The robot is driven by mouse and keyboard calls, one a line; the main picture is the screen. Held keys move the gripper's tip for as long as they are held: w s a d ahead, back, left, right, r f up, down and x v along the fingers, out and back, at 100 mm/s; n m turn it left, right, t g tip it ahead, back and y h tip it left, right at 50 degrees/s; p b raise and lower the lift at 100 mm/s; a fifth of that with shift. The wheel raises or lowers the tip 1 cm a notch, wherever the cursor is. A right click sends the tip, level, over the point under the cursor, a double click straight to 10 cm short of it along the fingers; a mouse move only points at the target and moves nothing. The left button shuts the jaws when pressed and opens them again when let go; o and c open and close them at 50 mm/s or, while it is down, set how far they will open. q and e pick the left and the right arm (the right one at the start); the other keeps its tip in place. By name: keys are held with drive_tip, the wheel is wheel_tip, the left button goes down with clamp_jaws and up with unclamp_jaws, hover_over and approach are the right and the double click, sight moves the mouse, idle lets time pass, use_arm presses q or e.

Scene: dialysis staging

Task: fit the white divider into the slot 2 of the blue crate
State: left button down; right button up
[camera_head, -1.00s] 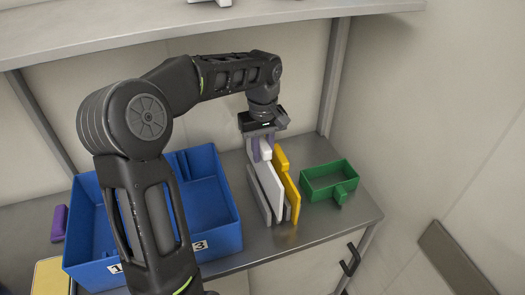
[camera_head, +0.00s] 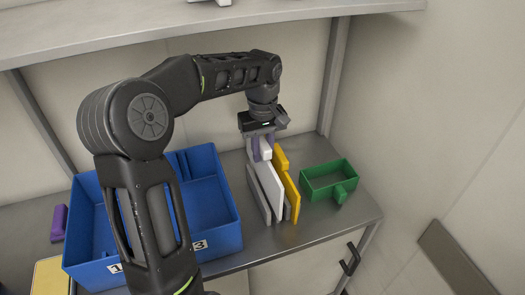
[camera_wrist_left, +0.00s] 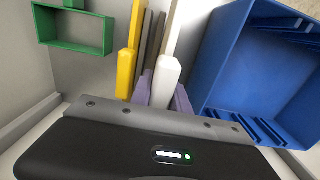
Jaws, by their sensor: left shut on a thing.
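The white divider (camera_head: 268,185) stands upright in a row of dividers on the metal shelf, right of the blue crate (camera_head: 222,232). My left gripper (camera_head: 262,148) is above it, shut on its top tab. In the left wrist view the white tab (camera_wrist_left: 167,72) sits between the purple fingers, and the blue crate (camera_wrist_left: 235,55) is at the right. In the head view, labels 1 and 3 show on the crate's front; my arm hides the part between them, and slot 2 cannot be made out. My right gripper is not in view.
A yellow divider (camera_head: 290,193) stands close right of the white one, with grey dividers (camera_head: 259,200) beside them. A green tray (camera_head: 318,190) is farther right. A purple object (camera_head: 59,222) lies left of the crate. An upper shelf (camera_head: 150,35) runs above my arm.

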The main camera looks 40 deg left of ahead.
sight(262, 172)
use_arm(q)
drive_tip(key=shift+f+b, duration=3)
drive_tip(key=shift+f, duration=1)
drive_tip(key=c, duration=1.2)
unclamp_jaws()
drive_tip(key=shift+o, duration=0.2)
wheel_tip(262, 172, up, 8)
drive_tip(key=shift+f+b, duration=0.1)
drive_tip(key=shift+b, duration=0.2)
